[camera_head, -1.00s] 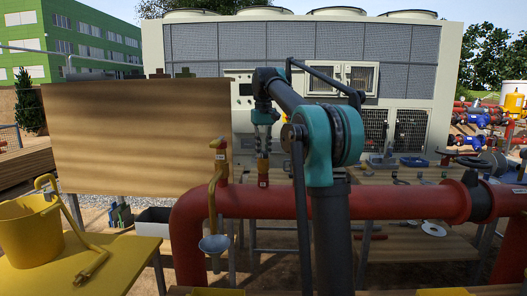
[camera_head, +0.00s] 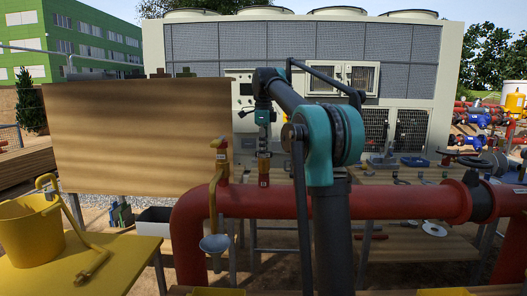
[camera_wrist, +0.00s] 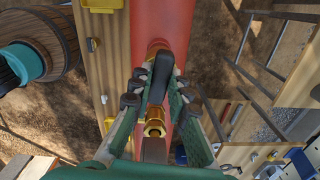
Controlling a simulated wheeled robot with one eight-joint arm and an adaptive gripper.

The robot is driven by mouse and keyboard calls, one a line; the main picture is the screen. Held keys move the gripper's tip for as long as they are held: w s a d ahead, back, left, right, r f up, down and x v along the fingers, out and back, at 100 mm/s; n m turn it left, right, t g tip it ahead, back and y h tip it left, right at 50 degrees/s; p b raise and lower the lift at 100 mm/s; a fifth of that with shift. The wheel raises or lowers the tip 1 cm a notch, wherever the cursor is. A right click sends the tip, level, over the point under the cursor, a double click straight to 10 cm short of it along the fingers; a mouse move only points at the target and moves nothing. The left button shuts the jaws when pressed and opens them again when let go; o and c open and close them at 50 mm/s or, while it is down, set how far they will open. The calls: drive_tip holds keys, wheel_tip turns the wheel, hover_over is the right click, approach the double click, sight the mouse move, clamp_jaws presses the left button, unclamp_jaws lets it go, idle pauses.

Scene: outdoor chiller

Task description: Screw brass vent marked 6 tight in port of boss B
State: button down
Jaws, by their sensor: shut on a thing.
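My gripper (camera_head: 264,141) points down over the red pipe, shut on the brass vent (camera_head: 264,158). The vent stands upright over a short red boss with a small label (camera_head: 263,181), too small to read. In the wrist view, the green fingers of my gripper (camera_wrist: 160,88) lie either side of a dark piece and a hexagonal brass part (camera_wrist: 153,126). The fingers hide part of the vent. Its mark and the thread in the port cannot be seen, so I cannot tell how deep it sits.
A brass valve with a bent spout (camera_head: 220,165) stands left of my gripper, with a metal funnel (camera_head: 214,243) below. The red pipe (camera_head: 400,205) runs right. A wooden panel (camera_head: 140,135) stands behind left. A yellow bucket (camera_head: 30,232) stands on a yellow table (camera_head: 120,268).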

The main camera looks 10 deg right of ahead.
drive_tip(key=m, duration=0.3)
drive_tip(key=shift+f, duration=0.15)
drive_tip(key=c, duration=1.4)
unclamp_jaws()
drive_tip(key=shift+o, duration=0.5)
